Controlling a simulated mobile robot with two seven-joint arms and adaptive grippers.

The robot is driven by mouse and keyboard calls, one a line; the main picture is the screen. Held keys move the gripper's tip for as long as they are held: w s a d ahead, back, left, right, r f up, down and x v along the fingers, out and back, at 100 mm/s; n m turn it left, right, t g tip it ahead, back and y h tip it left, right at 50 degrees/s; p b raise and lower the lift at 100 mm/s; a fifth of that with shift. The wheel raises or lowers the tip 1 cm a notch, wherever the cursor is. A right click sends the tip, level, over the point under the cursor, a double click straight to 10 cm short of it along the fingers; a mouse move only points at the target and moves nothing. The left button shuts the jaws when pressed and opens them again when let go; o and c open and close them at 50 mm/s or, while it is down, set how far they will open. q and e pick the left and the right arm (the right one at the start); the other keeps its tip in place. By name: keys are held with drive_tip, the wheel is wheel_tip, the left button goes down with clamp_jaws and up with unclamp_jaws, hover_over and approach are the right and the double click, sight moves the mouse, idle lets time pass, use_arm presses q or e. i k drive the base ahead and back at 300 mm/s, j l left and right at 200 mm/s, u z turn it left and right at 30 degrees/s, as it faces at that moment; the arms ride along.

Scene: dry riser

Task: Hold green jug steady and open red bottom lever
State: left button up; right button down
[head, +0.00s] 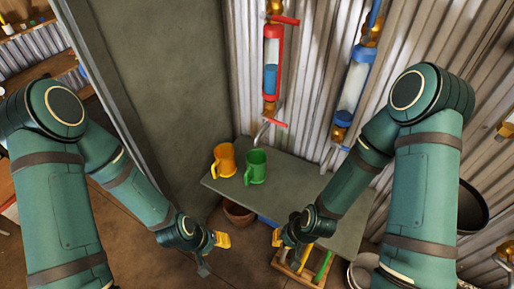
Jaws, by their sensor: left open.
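The green jug (256,167) stands upright on the grey table, just right of a yellow-orange jug (224,160). The red riser (271,62) hangs on the corrugated wall above, with blue showing in its clear tube. Its red bottom lever (274,122) sits just under the tube, above a grey spout. A red top lever (285,19) sits above the tube. My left gripper (222,240) is open and empty, in front of and below the table's left end. My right gripper (277,238) is by the table's front edge, apart from both jugs; its finger opening is unclear.
The grey table (310,190) has free top to the right of the jugs. A blue riser (353,85) is on the wall to the right. A terracotta pot (238,212) and a wooden rack (302,268) are on the floor. A grey panel (165,80) stands at left.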

sight(278, 123)
drive_tip(key=i+j+z, duration=0.45)
drive_tip(key=z, duration=0.2)
drive_tip(key=i+j+z, duration=0.1)
drive_tip(key=j, duration=0.3)
drive_tip(key=i, duration=0.1)
